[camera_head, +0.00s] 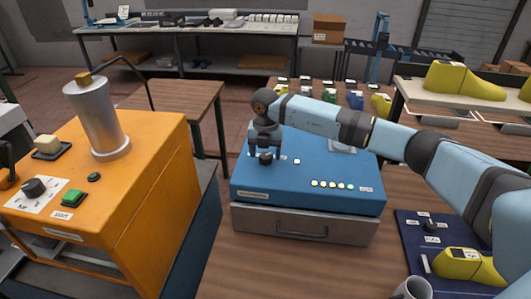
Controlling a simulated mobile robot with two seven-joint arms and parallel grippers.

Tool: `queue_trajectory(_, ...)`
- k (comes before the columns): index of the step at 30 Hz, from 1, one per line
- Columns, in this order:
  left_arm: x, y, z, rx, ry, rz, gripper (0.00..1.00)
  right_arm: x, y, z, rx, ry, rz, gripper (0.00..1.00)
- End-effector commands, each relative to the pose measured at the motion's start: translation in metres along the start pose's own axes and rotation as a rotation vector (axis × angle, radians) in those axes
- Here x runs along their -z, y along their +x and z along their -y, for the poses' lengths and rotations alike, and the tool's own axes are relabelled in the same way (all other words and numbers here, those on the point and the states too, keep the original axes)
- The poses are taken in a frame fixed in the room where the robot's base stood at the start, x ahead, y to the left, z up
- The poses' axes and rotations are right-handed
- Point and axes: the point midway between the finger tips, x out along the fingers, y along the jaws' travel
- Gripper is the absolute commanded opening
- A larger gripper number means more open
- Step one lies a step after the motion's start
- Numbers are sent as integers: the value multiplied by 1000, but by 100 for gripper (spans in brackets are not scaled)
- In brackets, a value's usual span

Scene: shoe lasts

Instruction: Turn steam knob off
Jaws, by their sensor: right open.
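An orange machine (150,200) stands at the left with a metal cylinder (100,122) on top. A black knob (34,187) sits on its white dial plate, with a green button (73,198) beside it. The labels are too small to read, so I cannot tell which knob is the steam knob. My right gripper (265,158) points down over the back left of a blue control box (300,205). It is open. The spot beneath it is partly hidden, and I cannot tell whether it touches a control there. My left gripper is not in view.
The blue box has a row of small lit buttons and a grey drawer (290,224). A wooden table (178,97) stands behind.

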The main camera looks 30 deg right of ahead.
Motion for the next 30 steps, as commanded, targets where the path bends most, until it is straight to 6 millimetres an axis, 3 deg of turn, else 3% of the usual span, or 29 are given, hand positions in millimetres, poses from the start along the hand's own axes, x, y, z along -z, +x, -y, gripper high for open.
queue_trajectory(6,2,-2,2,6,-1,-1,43,0,14,0,0,0,1,68)
queue_trajectory(14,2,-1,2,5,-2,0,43,0,15,0,-1,0,1,68)
queue_trajectory(18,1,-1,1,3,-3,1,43,0,15,0,-1,0,0,36)
queue_trajectory(21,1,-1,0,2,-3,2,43,0,15,0,-1,0,0,19)
queue_trajectory(30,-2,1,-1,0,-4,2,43,0,16,0,-1,-33,0,19)
